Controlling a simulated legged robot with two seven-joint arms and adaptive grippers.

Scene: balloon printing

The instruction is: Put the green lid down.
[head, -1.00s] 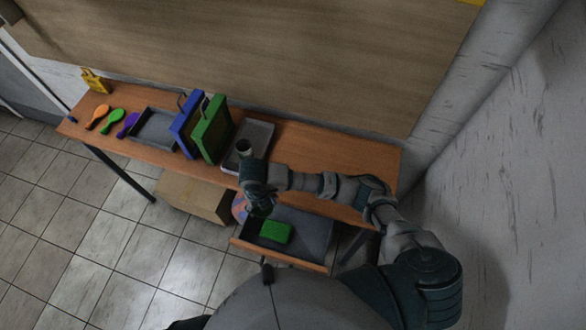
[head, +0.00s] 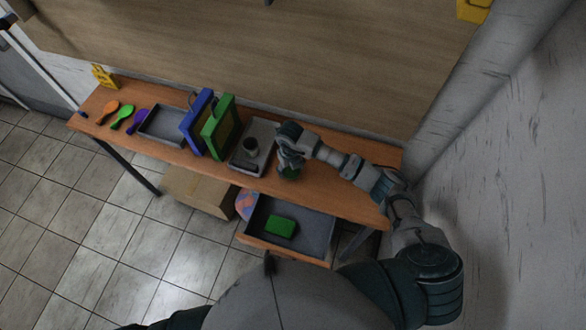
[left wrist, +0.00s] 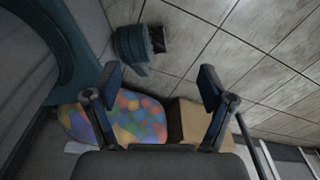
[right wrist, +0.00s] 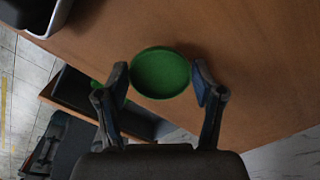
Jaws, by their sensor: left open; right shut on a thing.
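The round green lid (right wrist: 160,73) is between the two fingers of my right gripper (right wrist: 160,80), which is shut on it. In the right wrist view it appears over the bare wooden table top; whether it touches the wood I cannot tell. In the head view a small part of the green lid (head: 289,173) shows under my right gripper (head: 287,160), right of the grey tray. My left gripper (left wrist: 158,90) is open and empty, pointing toward the floor, and is not seen in the head view.
The wooden table (head: 345,190) is clear on its right. An open drawer (head: 310,225) below holds a green block (head: 280,226). A cardboard box (head: 198,192) is under the table.

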